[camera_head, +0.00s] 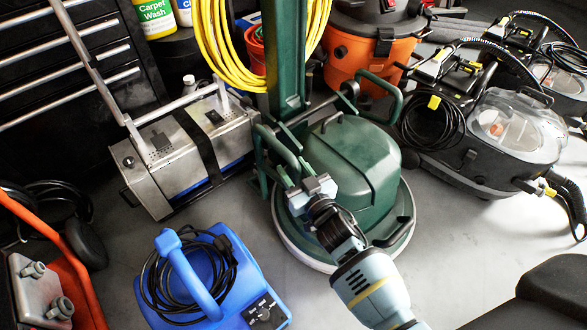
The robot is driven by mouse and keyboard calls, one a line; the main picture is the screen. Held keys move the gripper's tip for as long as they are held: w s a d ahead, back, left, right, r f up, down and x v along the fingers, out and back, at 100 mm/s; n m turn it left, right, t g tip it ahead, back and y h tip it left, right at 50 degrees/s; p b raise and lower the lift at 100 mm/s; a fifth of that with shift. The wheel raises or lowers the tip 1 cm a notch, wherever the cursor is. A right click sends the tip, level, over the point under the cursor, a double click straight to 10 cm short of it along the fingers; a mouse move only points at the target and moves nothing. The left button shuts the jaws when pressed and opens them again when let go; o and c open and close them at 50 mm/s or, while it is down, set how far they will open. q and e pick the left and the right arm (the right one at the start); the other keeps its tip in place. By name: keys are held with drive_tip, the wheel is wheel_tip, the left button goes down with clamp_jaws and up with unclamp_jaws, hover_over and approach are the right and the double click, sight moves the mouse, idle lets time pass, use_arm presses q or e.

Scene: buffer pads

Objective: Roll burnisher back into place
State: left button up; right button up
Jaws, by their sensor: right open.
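The burnisher (352,150) is a green floor machine with a round pale base, a domed green housing and a thick upright green column. It stands on the grey floor in the middle of the head view. My right gripper (296,181) comes in from the lower right and is open at the left front of the burnisher. Its fingers are close to the green tube handle (278,148) at the machine's left side. I cannot tell whether they touch it or straddle it. My right arm hides part of the burnisher's front. My left gripper is not in view.
A blue blower (205,285) with a coiled black cord stands at the front left. A silver machine (180,150) stands close on the left, an orange vacuum (362,50) behind, and grey extractors (500,130) on the right. Bare floor (465,235) shows at the right front.

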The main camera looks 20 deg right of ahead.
drive_tip(key=s, duration=0.2)
drive_tip(key=s+p, duration=0.1)
drive_tip(key=s, duration=0.1)
drive_tip(key=s+d+p, duration=0.1)
drive_tip(key=s, duration=0.2)
drive_tip(key=shift+r, duration=0.1)
drive_tip(key=shift+s+p, duration=0.3)
